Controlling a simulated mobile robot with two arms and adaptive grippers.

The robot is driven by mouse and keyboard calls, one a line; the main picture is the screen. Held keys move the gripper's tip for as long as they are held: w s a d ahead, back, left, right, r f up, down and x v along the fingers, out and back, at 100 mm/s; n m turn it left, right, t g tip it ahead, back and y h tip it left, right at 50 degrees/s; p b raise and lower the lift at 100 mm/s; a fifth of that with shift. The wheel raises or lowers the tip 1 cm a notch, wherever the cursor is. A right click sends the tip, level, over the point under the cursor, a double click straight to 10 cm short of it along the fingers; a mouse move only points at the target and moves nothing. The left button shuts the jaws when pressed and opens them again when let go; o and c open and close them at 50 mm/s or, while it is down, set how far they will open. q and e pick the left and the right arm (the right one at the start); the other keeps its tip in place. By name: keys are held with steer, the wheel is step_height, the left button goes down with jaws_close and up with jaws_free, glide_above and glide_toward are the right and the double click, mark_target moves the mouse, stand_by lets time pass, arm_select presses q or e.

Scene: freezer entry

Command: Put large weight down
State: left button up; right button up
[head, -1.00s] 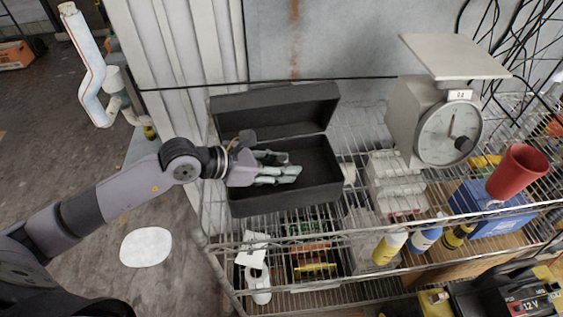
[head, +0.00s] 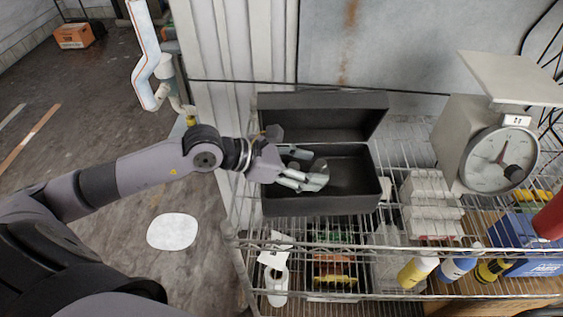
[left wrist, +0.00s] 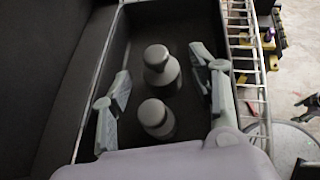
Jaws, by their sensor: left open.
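A black box (head: 350,201) with its lid (head: 320,122) raised stands on the wire shelf; its inside also shows in the left wrist view. Two grey knobbed weights are in the box in that view: a larger one (left wrist: 162,72) and a smaller one (left wrist: 156,119) nearer my palm. My left gripper (head: 312,174) reaches into the box from the left. Its two fingers are spread apart on either side of the weights in the left wrist view (left wrist: 162,85), with visible gaps to both. In the head view the fingers mostly hide the weights. My right gripper is not seen.
A white dial scale (head: 482,140) stands right of the box, with stacked white packs (head: 430,208) between. Bottles (head: 417,270), a blue crate (head: 530,262) and a red cup (head: 551,216) are at the right. The wire shelf's front rail (head: 400,250) runs before the box.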

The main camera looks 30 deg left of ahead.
arm_select(q)
steer(key=v, duration=0.1)
steer(key=b+v, duration=0.1)
steer(key=v, duration=0.3)
steer(key=shift+s+a+f, duration=0.15)
steer(key=shift+s+a, duration=0.1)
steer(key=shift+s+a+r+p, duration=0.45)
steer(key=shift+s+r+p, duration=0.1)
steer(key=shift+r+p, duration=0.15)
steer(key=shift+s+a+r+p, duration=0.3)
steer(key=shift+a+p, duration=0.25)
steer(key=shift+p, duration=0.15)
steer(key=shift+a, duration=0.1)
